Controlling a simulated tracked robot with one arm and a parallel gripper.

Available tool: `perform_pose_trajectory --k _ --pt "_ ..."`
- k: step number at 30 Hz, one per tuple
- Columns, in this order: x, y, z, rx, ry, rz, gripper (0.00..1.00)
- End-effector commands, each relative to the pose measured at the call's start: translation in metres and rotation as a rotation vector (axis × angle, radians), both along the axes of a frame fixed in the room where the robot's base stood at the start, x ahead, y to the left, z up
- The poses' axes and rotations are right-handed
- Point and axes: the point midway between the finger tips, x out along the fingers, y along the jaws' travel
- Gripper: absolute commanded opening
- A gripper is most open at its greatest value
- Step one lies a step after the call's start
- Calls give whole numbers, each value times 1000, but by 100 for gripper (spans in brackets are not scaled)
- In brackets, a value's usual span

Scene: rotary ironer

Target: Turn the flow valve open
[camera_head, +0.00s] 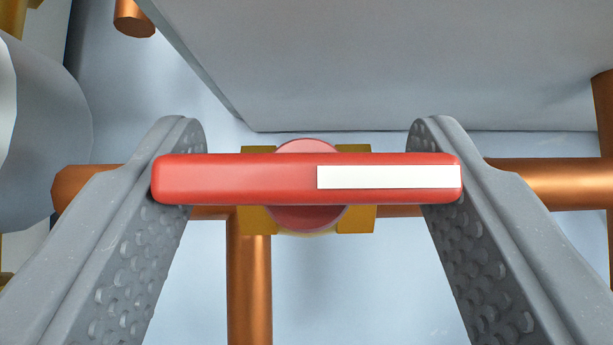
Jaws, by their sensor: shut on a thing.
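The flow valve has a red bar handle (240,179) with a white stripe on its right half. The handle lies level across the picture, in line with the copper pipe behind it. Its round red hub and brass body (257,220) show behind the bar. My gripper (307,180) has one grey finger at each end of the handle and is shut on it lengthwise. The finger tips reach past the bar toward the pipe.
A copper pipe (540,182) runs left and right behind the valve, and another pipe (250,290) drops below it. A large grey panel (400,60) overhangs above. A grey rounded body (45,130) stands at the left. A vertical copper pipe (603,120) is at the right edge.

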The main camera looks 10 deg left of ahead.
Motion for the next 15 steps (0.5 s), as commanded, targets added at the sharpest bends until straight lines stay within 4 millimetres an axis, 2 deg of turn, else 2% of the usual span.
perform_pose_trajectory --k 1,2,3,4,15 --pt "0 1 -2 -1 4 2 32" --pt "0 1 -2 -1 3 2 60" --pt "0 1 -2 -1 3 2 71" --pt "0 1 -1 -1 3 1 76" --pt "-2 0 -2 0 2 0 76"
